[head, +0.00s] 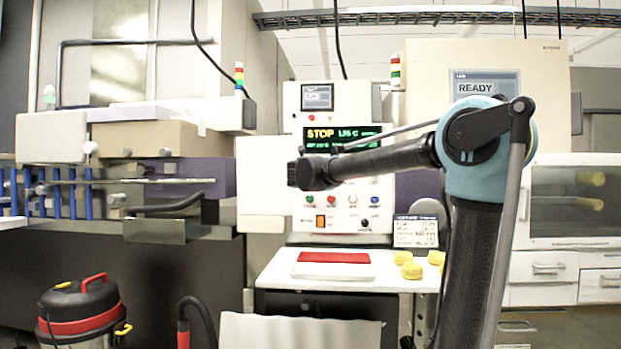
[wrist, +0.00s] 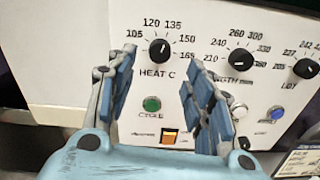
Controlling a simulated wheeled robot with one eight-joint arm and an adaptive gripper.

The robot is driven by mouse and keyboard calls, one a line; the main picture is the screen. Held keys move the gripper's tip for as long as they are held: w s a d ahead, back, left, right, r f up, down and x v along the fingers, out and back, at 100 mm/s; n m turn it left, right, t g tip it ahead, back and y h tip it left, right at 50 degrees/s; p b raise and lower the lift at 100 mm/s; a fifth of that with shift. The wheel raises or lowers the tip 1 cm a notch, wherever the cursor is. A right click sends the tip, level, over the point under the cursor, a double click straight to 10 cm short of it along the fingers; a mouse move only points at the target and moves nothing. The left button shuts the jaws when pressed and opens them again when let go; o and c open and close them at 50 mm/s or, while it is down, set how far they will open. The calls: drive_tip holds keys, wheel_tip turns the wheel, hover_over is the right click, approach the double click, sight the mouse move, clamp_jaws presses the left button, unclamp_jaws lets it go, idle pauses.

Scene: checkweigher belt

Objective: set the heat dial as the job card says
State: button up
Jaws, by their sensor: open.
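The heat dial (wrist: 159,50) is a black knob marked HEAT C on the white panel, with a scale from 105 to 165. Its white mark points nearly straight up, toward the 120 to 135 part of the scale. My gripper (wrist: 160,62) is open in the wrist view, with its blue-padded fingers to the left and right of the dial in the picture. I cannot tell how far the fingertips are from the panel. A white card (head: 415,230) with printed lines stands right of the panel in the head view; its text is too small to read.
A green CYCLE button (wrist: 152,104) and a lit orange switch (wrist: 169,136) are below. Yellow lumps (head: 411,270) lie on the white table.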

drive_tip(key=w, duration=0.7)
drive_tip(key=shift+w, duration=0.15)
drive_tip(key=shift+d, duration=0.1)
drive_tip(key=shift+c, duration=0.6)
drive_tip(key=c, duration=1)
